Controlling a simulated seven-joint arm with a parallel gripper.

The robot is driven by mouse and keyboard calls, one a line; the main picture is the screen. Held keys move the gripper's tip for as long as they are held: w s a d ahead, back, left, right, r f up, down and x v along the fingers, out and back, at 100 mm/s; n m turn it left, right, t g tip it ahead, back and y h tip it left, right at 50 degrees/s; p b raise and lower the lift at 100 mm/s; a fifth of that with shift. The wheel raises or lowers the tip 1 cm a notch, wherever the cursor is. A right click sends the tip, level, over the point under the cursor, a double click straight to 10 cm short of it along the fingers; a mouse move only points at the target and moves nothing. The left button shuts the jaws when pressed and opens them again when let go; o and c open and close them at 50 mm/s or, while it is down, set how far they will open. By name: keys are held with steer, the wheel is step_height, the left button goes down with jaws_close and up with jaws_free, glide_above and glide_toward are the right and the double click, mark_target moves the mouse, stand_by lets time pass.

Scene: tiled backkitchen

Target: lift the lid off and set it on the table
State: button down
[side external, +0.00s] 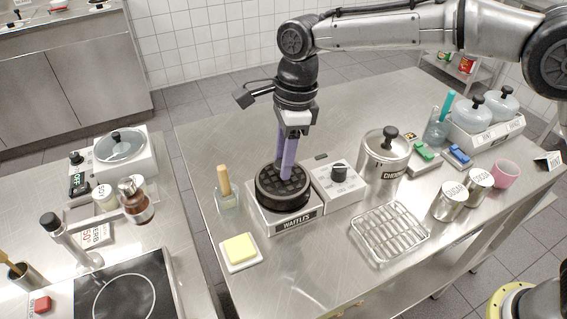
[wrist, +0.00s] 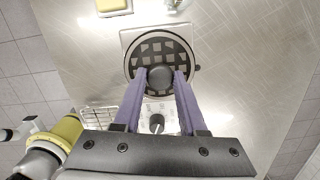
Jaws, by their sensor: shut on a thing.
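The waffle maker (side external: 283,220) has a pale base labelled "WAFFLES" and stands on the steel table. Its round black lid (side external: 268,192) has a grid pattern on top and sits over the base; I see no clear gap between them. In the wrist view the lid (wrist: 144,48) shows from above with its round black knob (wrist: 160,77) near the middle. My gripper (side external: 287,176) points straight down over the lid, its two purple fingers shut on the knob. The fingers hide the knob in the side view. The fingertips also show in the wrist view (wrist: 161,74).
A control box with a black dial (side external: 338,182) adjoins the waffle maker on the right. A lidded steel pot (side external: 384,160), a wire rack (side external: 390,232) and canisters (side external: 449,202) stand further right. A butter dish (side external: 240,252) and brush jar (side external: 226,196) are left.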

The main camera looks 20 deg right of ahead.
steer(key=shift+r, duration=0.4)
step_height(320, 180, up, 2)
steer(key=shift+s+r, duration=0.1)
steer(key=shift+r, duration=0.15)
steer(key=s+d+r, duration=0.8)
steer(key=s+r, duration=0.1)
steer(key=s, duration=0.2)
steer(key=s+d+f, duration=0.1)
steer(key=s+f, duration=0.1)
steer(key=s, duration=0.5)
steer(key=s+d+f, duration=0.1)
steer(key=s+f, duration=0.2)
steer(key=s, duration=0.4)
steer(key=shift+w+a+f, duration=1.6)
steer(key=shift+a+f, duration=0.05)
steer(key=shift+f, duration=0.45)
steer(key=shift+w+a+f, duration=1.65)
steer(key=shift+a+f, duration=0.05)
steer(key=shift+f, duration=0.35)
steer(key=shift+w+a+f, duration=1.6)
steer(key=shift+a+f, duration=0.05)
steer(key=shift+f, duration=0.45)
